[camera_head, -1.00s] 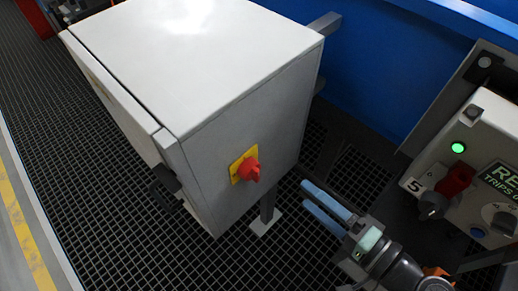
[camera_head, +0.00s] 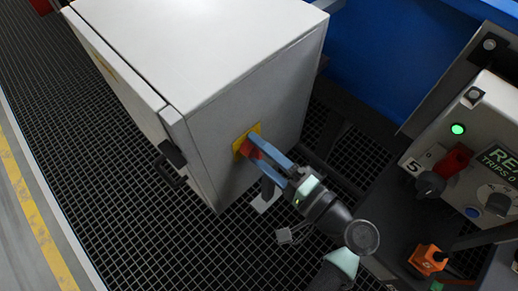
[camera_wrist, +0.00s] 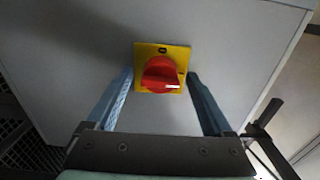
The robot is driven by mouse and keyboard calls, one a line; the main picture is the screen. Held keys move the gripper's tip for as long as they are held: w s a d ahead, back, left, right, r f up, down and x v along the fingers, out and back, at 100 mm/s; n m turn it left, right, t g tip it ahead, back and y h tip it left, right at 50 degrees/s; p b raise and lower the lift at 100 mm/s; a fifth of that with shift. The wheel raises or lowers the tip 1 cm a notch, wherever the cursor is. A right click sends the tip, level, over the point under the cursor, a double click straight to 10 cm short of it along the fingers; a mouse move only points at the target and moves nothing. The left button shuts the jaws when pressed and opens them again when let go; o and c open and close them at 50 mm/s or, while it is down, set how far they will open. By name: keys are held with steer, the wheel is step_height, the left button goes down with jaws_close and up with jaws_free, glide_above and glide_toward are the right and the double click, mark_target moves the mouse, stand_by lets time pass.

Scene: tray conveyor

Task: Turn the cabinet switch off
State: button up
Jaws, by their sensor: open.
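The cabinet switch is a red rotary knob (camera_wrist: 161,75) on a yellow square plate (camera_wrist: 148,49). It sits on the side wall of the grey-white cabinet (camera_head: 200,55). In the wrist view the knob's white mark points to the right, and a small dark label lies at the plate's top. My gripper (camera_head: 262,157) is open, with its blue fingers on either side of the knob. In the wrist view my gripper (camera_wrist: 158,88) also shows one finger left and one right of the plate. I cannot tell whether the fingers touch the knob. In the head view the fingers partly hide it.
A control box (camera_head: 478,150) with a green lamp, red switch and black knobs stands at the right. An orange part (camera_head: 427,259) lies below it. A black handle (camera_head: 171,165) sticks out from the cabinet's front. A blue wall (camera_head: 385,60) stands behind; dark grating covers the floor.

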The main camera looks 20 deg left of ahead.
steer(key=shift+w+a, duration=0.15)
steer(key=shift+a, duration=0.15)
jaws_close()
stand_by(0.3)
